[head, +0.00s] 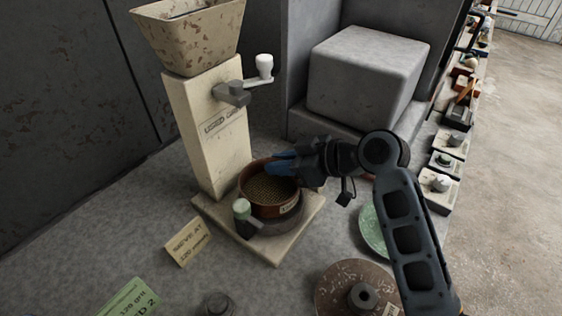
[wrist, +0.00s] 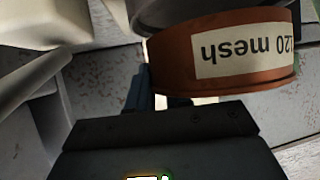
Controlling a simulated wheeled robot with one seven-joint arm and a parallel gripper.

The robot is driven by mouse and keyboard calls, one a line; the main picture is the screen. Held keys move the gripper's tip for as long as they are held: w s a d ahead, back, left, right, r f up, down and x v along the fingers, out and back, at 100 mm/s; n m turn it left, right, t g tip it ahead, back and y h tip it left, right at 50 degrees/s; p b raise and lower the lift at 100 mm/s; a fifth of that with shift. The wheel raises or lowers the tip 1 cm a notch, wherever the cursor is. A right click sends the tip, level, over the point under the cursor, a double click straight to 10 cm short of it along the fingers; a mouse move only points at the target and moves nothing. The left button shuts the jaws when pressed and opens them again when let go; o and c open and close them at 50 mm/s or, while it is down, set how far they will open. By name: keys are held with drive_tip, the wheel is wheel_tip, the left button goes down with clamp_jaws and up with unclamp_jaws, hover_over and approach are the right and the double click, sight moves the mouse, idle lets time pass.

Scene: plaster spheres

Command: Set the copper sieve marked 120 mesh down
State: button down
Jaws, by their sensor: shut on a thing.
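The copper sieve (head: 262,207) is a round copper-brown ring with a mesh inside. In the head view it is at the foot of the cream machine, over a dark round seat (head: 275,226) on a pale square base (head: 277,255). I cannot tell whether it touches the seat. My gripper (head: 284,166) comes from the right and is shut on the sieve's rim. In the wrist view the sieve (wrist: 285,77) shows its white label, upside down, reading "120 mesh". The fingers (wrist: 165,95) are partly hidden there behind my gripper's body.
The cream machine (head: 212,140) with a hopper and crank rises behind the sieve. A yellow card (head: 187,242) lies left. A brown disc (head: 340,285) and a green disc (head: 371,228) lie to the right.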

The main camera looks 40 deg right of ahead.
drive_tip(key=shift+f+b, duration=1.05)
drive_tip(key=shift+f, duration=0.3)
drive_tip(key=c, duration=1)
unclamp_jaws()
drive_tip(key=shift+o, duration=0.2)
drive_tip(key=shift+r, duration=0.1)
drive_tip(key=shift+r+p, duration=1.7)
drive_tip(key=shift+r, duration=0.25)
